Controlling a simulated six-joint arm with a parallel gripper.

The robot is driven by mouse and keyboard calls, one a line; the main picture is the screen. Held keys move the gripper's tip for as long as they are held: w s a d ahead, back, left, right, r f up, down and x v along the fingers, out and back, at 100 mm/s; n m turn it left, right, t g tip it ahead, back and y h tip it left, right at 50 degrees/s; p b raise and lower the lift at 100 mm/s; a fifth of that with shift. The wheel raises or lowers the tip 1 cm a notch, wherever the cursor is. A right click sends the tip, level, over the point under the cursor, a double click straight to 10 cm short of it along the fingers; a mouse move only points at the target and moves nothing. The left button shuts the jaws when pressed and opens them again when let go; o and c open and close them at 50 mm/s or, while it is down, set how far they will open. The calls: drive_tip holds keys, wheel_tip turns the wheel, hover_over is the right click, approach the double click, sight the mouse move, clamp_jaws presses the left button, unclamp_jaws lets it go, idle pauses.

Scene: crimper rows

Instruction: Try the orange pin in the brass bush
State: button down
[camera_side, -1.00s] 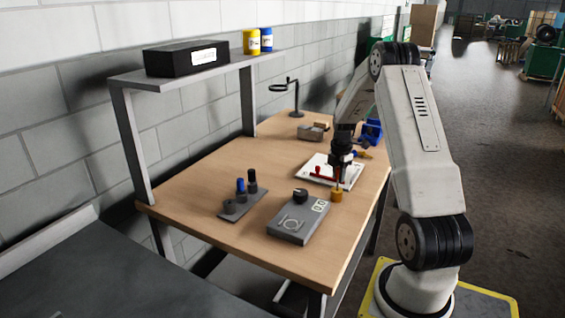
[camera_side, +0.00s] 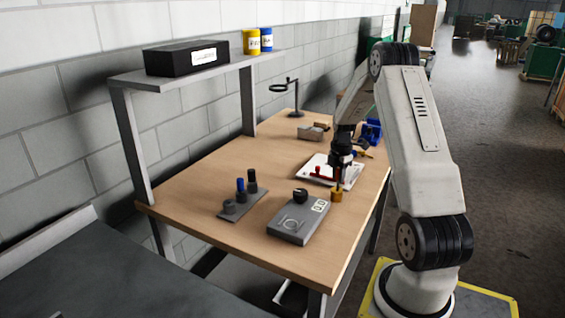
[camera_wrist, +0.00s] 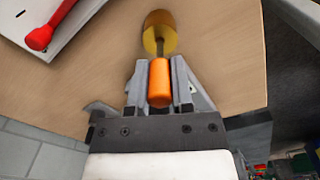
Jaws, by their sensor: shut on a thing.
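The orange pin (camera_wrist: 159,84) is held by its orange handle between the two fingers of my gripper (camera_wrist: 160,82). Its thin grey shank points at the brass bush (camera_wrist: 157,20) in the wrist view. The shank's end meets the bush's open face in that view; I cannot tell how far, if at all, it is inside. In the side view the bush (camera_side: 336,196) stands on the table, with my gripper (camera_side: 339,182) upright right above it. The pin is mostly hidden there.
A grey box with a black knob (camera_side: 288,222) stands close by, front left of the bush. A white board (camera_side: 313,175) with a red-handled item (camera_side: 319,172) lies behind. A grey rack (camera_side: 240,203) with dark and blue pieces is further left. The table's right edge is near.

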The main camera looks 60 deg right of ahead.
drive_tip(key=shift+f, duration=1.2)
idle(1.1)
drive_tip(key=shift+r, duration=0.15)
idle(0.6)
drive_tip(key=r, duration=1)
drive_tip(key=shift+w+a, duration=0.3)
drive_tip(key=w+a+m, duration=0.3)
drive_tip(key=w+a, duration=0.3)
drive_tip(key=a, duration=0.4)
drive_tip(key=w+a+m, duration=0.3)
drive_tip(key=w+a, duration=0.2)
drive_tip(key=a, duration=0.6)
drive_tip(key=a+m, duration=0.6)
drive_tip(key=a, duration=1.3)
drive_tip(key=shift+m, duration=0.3)
drive_tip(key=f, duration=0.5)
drive_tip(key=shift+s+a+f, duration=0.15)
drive_tip(key=shift+s+a, duration=0.05)
drive_tip(key=shift+r, duration=0.55)
